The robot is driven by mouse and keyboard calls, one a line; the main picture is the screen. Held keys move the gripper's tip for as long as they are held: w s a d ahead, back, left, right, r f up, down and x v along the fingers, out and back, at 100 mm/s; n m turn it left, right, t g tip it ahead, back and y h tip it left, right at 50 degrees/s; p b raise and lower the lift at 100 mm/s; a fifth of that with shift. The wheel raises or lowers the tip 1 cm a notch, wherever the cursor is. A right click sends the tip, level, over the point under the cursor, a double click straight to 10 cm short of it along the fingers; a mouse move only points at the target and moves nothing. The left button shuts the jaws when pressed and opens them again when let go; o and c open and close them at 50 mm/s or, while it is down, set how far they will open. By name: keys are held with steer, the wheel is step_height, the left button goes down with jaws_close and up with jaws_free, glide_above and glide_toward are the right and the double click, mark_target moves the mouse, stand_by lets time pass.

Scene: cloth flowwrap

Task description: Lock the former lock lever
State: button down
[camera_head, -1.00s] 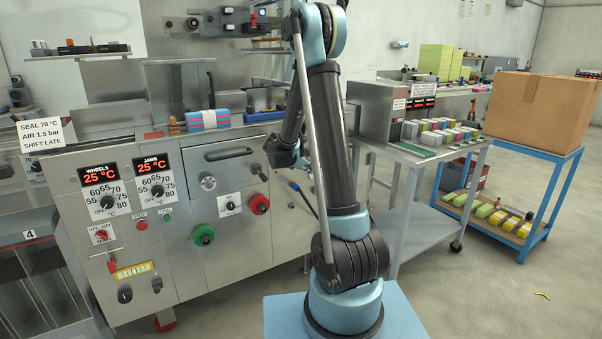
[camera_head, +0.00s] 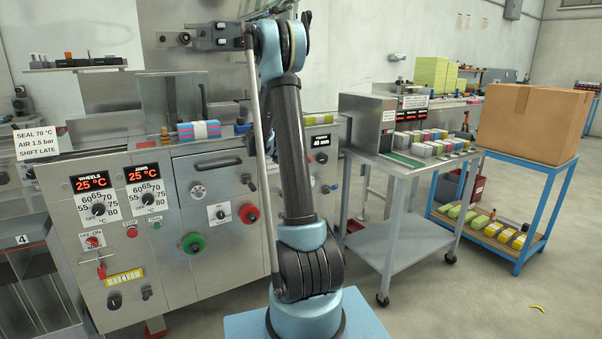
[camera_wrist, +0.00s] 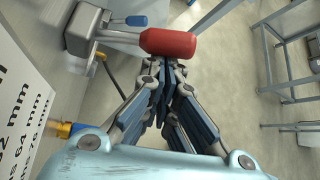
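In the wrist view, a red cylindrical handle (camera_wrist: 168,43) lies crosswise just beyond my fingertips. It joins a grey metal arm and block (camera_wrist: 90,25) at the upper left and looks like the lever's grip. My gripper (camera_wrist: 166,67) has its fingers drawn together, with their tips right at the handle's lower side. I cannot tell whether they touch it, and nothing shows between them. In the head view, my gripper and the red handle are hidden behind my arm.
The wrapping machine (camera_head: 185,265) stands at the left. A smaller blue-tipped knob (camera_wrist: 136,20) is near the red handle. A white millimetre label (camera_wrist: 22,115) is close at the left. A steel cart (camera_head: 425,215) and a blue-framed table with a cardboard box (camera_head: 530,120) stand to the right.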

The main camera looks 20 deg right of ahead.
steer(key=shift+w+r, duration=0.15)
steer(key=shift+r, duration=0.3)
stand_by(0.4)
step_height(320, 180, up, 10)
steer(key=shift+f, duration=0.2)
stand_by(0.3)
stand_by(0.4)
